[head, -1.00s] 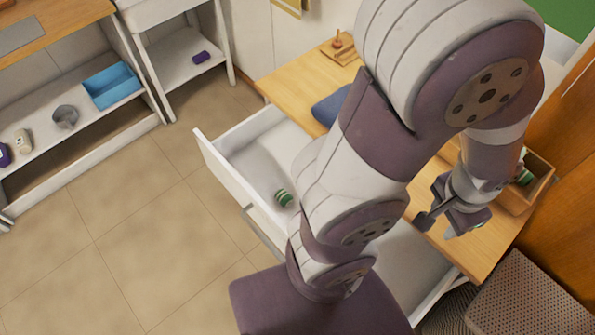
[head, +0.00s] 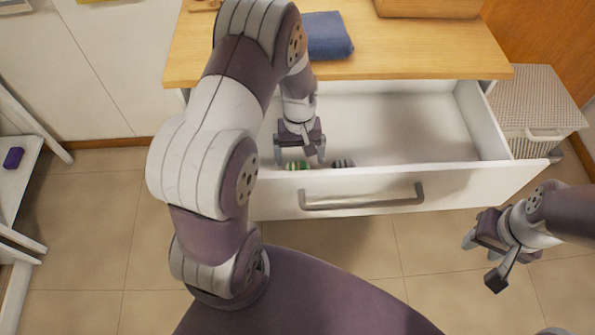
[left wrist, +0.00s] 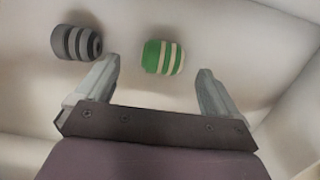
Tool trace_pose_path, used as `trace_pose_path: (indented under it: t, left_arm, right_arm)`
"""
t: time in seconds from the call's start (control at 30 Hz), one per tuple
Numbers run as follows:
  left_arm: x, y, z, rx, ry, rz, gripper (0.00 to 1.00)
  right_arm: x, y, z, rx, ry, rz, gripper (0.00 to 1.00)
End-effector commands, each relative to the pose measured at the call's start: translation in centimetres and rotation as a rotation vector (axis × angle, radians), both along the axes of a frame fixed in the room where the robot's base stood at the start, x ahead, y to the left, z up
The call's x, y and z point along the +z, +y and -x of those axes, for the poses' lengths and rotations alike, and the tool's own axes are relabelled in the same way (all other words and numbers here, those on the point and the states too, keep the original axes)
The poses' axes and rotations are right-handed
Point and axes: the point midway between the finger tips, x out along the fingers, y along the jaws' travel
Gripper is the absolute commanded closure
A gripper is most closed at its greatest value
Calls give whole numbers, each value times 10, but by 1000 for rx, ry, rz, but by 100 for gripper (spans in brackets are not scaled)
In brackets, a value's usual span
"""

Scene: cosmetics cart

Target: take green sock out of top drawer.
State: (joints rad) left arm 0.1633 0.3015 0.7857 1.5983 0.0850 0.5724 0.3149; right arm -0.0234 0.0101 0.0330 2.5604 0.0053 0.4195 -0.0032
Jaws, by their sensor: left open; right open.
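The green sock (head: 297,165), rolled up with pale stripes, lies in the open top drawer (head: 410,185) near its front wall. My left gripper (head: 302,155) is open inside the drawer, just above and behind the sock. In the left wrist view the green sock (left wrist: 163,57) shows beyond the gap between the open fingers (left wrist: 160,90), with nothing held. A grey and black striped sock (head: 343,163) lies to its right in the head view; it also shows at the upper left of the left wrist view (left wrist: 76,42). My right gripper (head: 482,262) is open and empty, in front of the drawer at right.
A wooden top (head: 420,50) with a folded blue cloth (head: 327,36) and a wooden box (head: 428,5) is above the drawer. A woven basket (head: 535,105) stands at right. The drawer's right part is empty.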

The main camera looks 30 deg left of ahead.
Motion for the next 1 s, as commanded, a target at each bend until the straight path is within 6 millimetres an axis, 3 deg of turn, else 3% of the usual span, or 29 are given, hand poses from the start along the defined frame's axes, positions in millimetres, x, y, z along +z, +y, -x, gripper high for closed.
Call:
trace_pose_path:
  t: [0.17,0.37,0.57,0.6,0.77,1.0]
  left_arm:
    - [-17,1,1,-1,-1,0,4]
    - [-54,2,3,-2,1,0,4]
    - [-57,1,3,-2,-4,-1,4]
    - [-57,1,3,-2,-4,-1,7]
    - [-57,1,3,-2,-3,-1,59]
    - [-57,1,3,-2,-3,-1,59]
  right_arm:
    - [-4,0,0,0,0,0,57]
    - [-10,0,0,0,0,0,57]
    - [-9,0,0,0,0,0,57]
    - [-9,0,0,0,0,0,57]
    - [-9,0,0,0,0,0,57]
    - [-9,0,0,0,0,0,57]
